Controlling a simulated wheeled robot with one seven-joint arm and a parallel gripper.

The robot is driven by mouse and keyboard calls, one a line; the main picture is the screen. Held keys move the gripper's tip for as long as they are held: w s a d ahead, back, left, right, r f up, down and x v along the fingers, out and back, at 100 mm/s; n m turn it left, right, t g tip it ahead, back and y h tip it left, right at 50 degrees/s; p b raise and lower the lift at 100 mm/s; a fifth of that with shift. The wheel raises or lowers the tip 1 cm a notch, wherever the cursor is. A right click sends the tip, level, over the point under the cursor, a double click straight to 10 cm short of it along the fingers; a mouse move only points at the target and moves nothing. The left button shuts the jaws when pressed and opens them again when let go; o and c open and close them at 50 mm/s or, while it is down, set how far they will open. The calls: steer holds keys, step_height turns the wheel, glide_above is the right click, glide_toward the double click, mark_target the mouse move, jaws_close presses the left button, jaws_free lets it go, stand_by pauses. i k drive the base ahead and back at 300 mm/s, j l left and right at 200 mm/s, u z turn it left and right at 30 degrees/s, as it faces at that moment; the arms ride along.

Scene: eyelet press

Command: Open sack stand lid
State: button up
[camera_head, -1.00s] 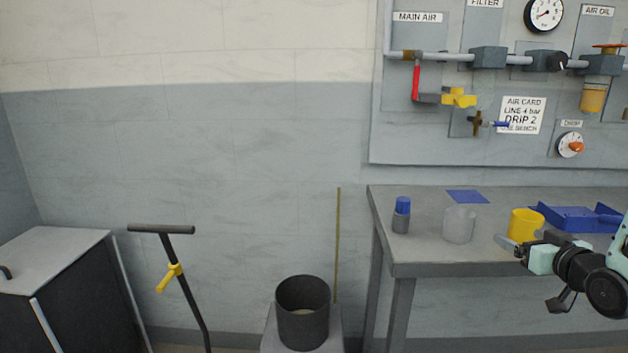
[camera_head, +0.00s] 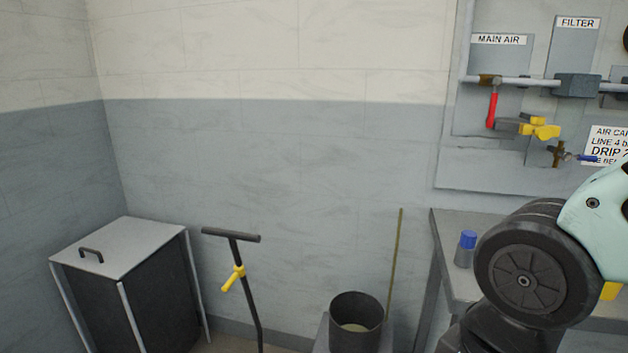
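The sack stand (camera_head: 140,305) is a dark bin in a light metal frame at the lower left, near the wall corner. Its flat grey lid (camera_head: 135,243) lies shut on top. A dark bar handle (camera_head: 92,254) sits near the lid's left edge. My arm fills the lower right, in front of the bench, far from the stand. My gripper is out of view.
A T-handled tool (camera_head: 238,275) with a yellow clip stands right of the sack stand. A dark open pot (camera_head: 356,322) sits on a grey block, with a thin rod (camera_head: 395,265) behind. The bench (camera_head: 450,222) carries a blue-capped bottle (camera_head: 466,248).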

mark_target(112, 251)
steer(key=u, duration=1.35)
steer(key=i+j+u, duration=0.1)
steer(key=i+u, duration=0.15)
steer(key=i, duration=0.8)
steer(key=i+l+u, duration=0.15)
steer(key=i+u, duration=0.15)
steer(key=i, duration=0.8)
